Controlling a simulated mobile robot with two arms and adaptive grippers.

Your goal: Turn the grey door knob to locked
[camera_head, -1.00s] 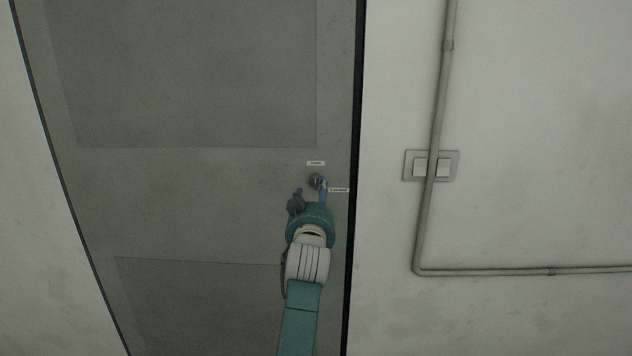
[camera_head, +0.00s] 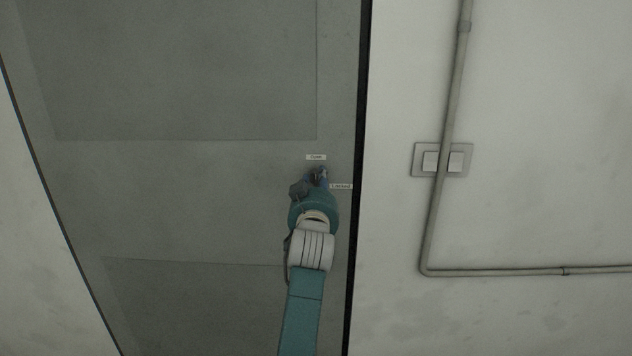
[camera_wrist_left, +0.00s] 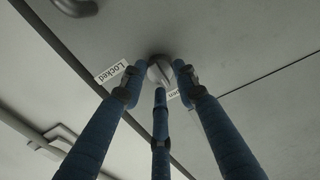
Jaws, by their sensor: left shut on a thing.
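The grey door knob (camera_head: 320,170) is on the grey door, mostly covered by my fingers in the head view. In the left wrist view the round knob (camera_wrist_left: 160,71) sits between my three blue fingers. My left gripper (camera_head: 315,181) is shut on the knob, with its fingertips around the rim. The "Open" label (camera_head: 316,157) is just above the knob, and the "Locked" label (camera_head: 341,186) is to its right. Both labels show in the left wrist view, "Locked" (camera_wrist_left: 112,71) clearly and "Open" (camera_wrist_left: 173,94) partly covered. I cannot tell the knob's exact angle. My right gripper is not in view.
The door (camera_head: 180,200) has recessed panels and a dark gap at its right edge. A switch plate (camera_head: 442,146) and a pipe (camera_head: 436,215) are on the wall to the right. A dark rounded thing (camera_wrist_left: 75,5) juts from the door in the left wrist view.

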